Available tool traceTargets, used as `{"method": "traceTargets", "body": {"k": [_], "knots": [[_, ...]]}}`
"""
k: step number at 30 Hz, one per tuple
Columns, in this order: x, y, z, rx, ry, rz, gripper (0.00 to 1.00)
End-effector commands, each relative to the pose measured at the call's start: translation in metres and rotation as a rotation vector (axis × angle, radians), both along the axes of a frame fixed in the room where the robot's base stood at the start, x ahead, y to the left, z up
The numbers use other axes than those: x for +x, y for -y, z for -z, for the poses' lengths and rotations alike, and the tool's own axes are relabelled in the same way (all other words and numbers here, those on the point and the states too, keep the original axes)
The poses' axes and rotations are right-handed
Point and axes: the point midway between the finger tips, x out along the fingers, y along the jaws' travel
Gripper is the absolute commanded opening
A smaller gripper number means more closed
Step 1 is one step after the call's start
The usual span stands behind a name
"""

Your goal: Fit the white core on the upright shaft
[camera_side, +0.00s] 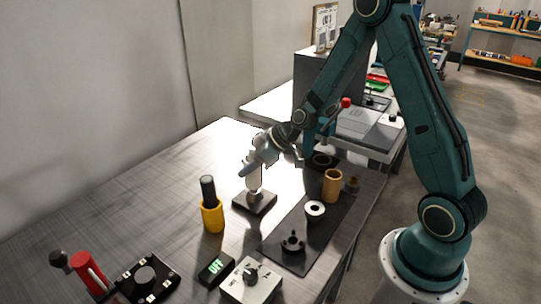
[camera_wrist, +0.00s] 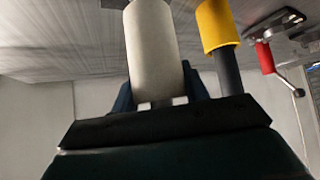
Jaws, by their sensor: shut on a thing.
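The white core (camera_side: 254,181) is a pale cylinder held upright in my gripper (camera_side: 257,168). It is directly over the square dark base plate (camera_side: 264,204), with its lower end at or very near the plate. The upright shaft is not visible; I cannot tell whether the core is around it. In the wrist view the core (camera_wrist: 153,50) runs up from the gripper fingers (camera_wrist: 160,103), which are shut on its near end. Its far end is cut off by the top edge, beside a dark piece of the plate (camera_wrist: 115,3).
A yellow holder (camera_side: 213,217) with a dark rod stands left of the plate. A dark mat (camera_side: 272,247) at right carries a white ring (camera_side: 315,211), a tan tube (camera_side: 332,185) and a dark flanged part (camera_side: 293,242). A control box (camera_side: 250,281) and red-handled device (camera_side: 90,270) are in front.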

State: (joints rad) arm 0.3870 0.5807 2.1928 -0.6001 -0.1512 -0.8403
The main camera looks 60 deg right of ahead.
Motion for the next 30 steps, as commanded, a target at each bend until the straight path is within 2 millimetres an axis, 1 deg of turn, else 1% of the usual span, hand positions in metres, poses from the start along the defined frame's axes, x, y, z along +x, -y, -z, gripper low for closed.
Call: {"method": "traceTargets", "body": {"k": [13,14,15,17,18,30], "knots": [[-0.0003,-0.0001,0.0098,0.000,-0.001,0.000,0.22],[-0.0002,0.0000,0.0098,-0.001,0.000,-0.001,0.49],[-0.0002,0.0000,0.0096,-0.001,0.000,-0.001,0.57],[-0.0002,-0.0001,0.0098,-0.001,-0.001,-0.001,0.68],[-0.0003,-0.0001,0.0098,0.000,-0.001,0.000,0.70],[-0.0017,0.0010,0.0083,-0.001,-0.002,0.000,0.70]]}}
